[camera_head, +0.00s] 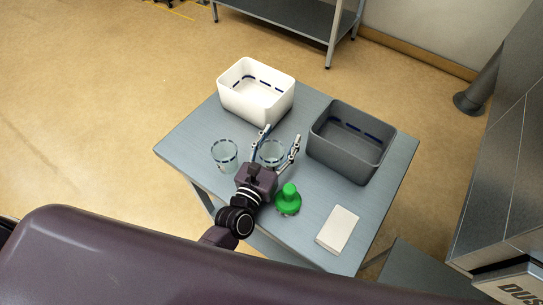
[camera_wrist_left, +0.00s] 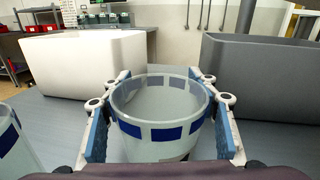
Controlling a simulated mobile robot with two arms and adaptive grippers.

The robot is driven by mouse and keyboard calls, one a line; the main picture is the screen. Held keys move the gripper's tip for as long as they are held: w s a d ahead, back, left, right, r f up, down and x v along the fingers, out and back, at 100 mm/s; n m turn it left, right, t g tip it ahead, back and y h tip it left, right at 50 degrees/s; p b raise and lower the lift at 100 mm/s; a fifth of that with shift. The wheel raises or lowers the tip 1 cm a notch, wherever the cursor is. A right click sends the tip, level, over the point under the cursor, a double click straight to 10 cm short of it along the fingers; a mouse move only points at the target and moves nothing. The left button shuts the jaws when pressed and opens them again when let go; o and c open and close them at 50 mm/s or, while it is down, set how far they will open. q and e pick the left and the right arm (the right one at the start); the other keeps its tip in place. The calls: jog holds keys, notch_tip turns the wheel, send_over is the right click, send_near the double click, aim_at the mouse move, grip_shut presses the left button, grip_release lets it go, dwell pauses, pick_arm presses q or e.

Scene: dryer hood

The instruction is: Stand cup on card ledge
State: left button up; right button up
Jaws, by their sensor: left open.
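A clear cup with a band of blue dashes (camera_head: 271,152) stands on the grey table (camera_head: 190,150). My left gripper (camera_head: 280,140) is open, with one finger on each side of this cup. In the left wrist view the cup (camera_wrist_left: 160,118) sits between the two blue-padded fingers; I cannot tell whether they touch it. A second similar cup (camera_head: 224,154) stands to the left, partly seen in the left wrist view (camera_wrist_left: 12,145). I cannot make out which surface is the card ledge. My right gripper is not in view.
A white bin (camera_head: 240,103) and a dark grey bin (camera_head: 345,165) stand at the back of the table. A green knobbed object (camera_head: 288,200) and a flat off-white block (camera_head: 337,229) are at the front right. A metal cabinet (camera_head: 510,150) rises at right.

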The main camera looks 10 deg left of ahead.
pick_arm(q)
jog(key=c, duration=1.2)
jog(key=shift+c, duration=0.6)
jog(key=shift+r, duration=0.1)
notch_tip(320, 180, up, 17)
jog(key=p, duration=1.4)
jog(key=shift+r+p, duration=0.1)
jog(key=shift+p, duration=0.3)
jog(key=shift+c, duration=0.2)
notch_tip(320, 180, up, 3)
jog(key=shift+f, duration=0.2)
